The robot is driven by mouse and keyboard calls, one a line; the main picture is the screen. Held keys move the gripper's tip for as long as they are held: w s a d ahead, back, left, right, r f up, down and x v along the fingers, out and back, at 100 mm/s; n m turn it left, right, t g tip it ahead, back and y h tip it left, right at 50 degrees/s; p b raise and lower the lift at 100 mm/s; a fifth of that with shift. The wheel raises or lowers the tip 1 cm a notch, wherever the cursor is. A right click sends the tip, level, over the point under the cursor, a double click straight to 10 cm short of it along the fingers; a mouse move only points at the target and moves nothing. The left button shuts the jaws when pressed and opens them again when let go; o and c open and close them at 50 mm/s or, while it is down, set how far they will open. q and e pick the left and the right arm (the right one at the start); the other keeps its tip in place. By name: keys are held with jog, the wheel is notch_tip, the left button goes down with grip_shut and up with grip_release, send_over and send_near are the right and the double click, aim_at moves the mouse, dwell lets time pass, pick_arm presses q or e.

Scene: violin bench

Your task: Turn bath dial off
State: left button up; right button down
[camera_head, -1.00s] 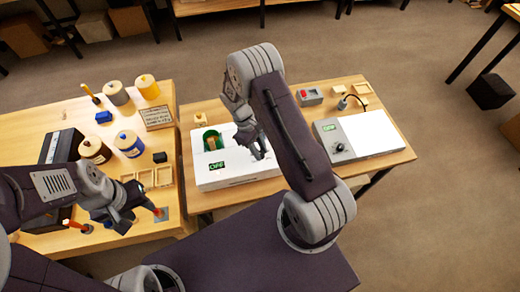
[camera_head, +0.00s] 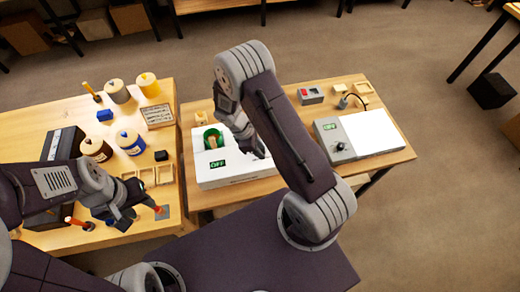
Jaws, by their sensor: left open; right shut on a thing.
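A piece of light brown wood stands in the basin. My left gripper (camera_head: 132,214) is open over the left table, beside an orange-handled tool (camera_head: 158,210).
A second white device (camera_head: 375,134) with a dark dial (camera_head: 340,146) and a green OFF display stands to the right. A red-buttoned grey box (camera_head: 310,95) is behind. Jars, a sign (camera_head: 157,115) and wooden trays (camera_head: 155,177) crowd the left table.

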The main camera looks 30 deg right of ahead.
dwell(0.4)
jog(key=c, duration=1.1)
grip_release()
jog(key=shift+c, duration=0.2)
jog(key=b+v, duration=0.1)
jog(key=v, duration=0.8)
